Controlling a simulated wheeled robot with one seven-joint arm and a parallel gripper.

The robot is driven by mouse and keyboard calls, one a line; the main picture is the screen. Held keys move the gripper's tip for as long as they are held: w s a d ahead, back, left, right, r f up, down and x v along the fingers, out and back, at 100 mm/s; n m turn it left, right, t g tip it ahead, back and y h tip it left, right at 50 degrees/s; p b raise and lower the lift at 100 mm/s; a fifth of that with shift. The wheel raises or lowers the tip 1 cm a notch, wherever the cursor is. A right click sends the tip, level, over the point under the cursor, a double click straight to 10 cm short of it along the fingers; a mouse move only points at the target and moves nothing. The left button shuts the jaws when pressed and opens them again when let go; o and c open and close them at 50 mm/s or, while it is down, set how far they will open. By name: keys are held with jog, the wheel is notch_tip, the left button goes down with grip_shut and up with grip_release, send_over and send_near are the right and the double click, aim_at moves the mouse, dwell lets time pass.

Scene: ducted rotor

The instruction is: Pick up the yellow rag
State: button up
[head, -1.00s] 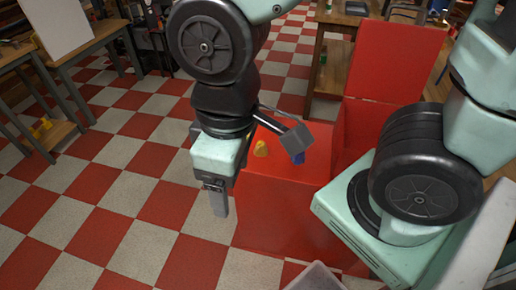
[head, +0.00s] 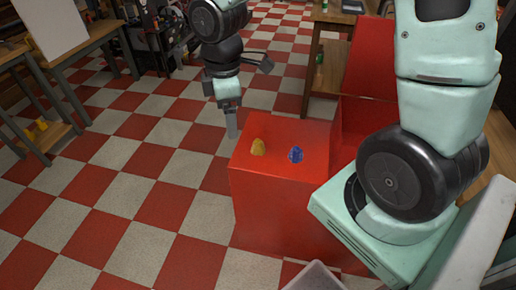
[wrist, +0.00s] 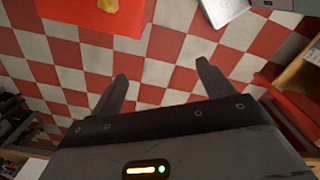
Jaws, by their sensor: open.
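The yellow rag (head: 258,147) is a small crumpled lump on top of the red box (head: 275,200), near its left side. It also shows at the top edge of the wrist view (wrist: 122,14), on the red surface. My gripper (head: 232,132) hangs pointing down just left of the box's back left corner, apart from the rag. In the wrist view the two fingers of my gripper (wrist: 158,85) stand spread with only checkered floor between them. It holds nothing.
A blue object (head: 296,154) sits on the box top, right of the rag. A raised red panel (head: 370,55) stands behind the box. A grey tray (head: 314,275) is at the front.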

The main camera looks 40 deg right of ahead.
jog(key=w+d+f+n, duration=0.2)
jog(key=w+d+f, duration=0.1)
jog(key=d, duration=0.4)
jog(key=w+d+f+n, duration=0.1)
jog(key=w+d+f, duration=0.2)
jog(key=d, duration=0.4)
jog(key=b, duration=0.1)
send_near(258, 141)
jog(key=f, duration=0.5)
jog(key=shift+d+f, duration=0.2)
jog(key=shift+d, duration=0.05)
jog(key=shift+a+f, duration=0.15)
jog(key=shift+f, duration=1.35)
jog(key=shift+a+f, duration=0.1)
jog(key=shift+f, duration=1.35)
jog(key=shift+c, duration=0.3)
jog(key=c, duration=1.1)
notch_tip(258, 141, up, 10)
jog(key=shift+r, duration=0.1)
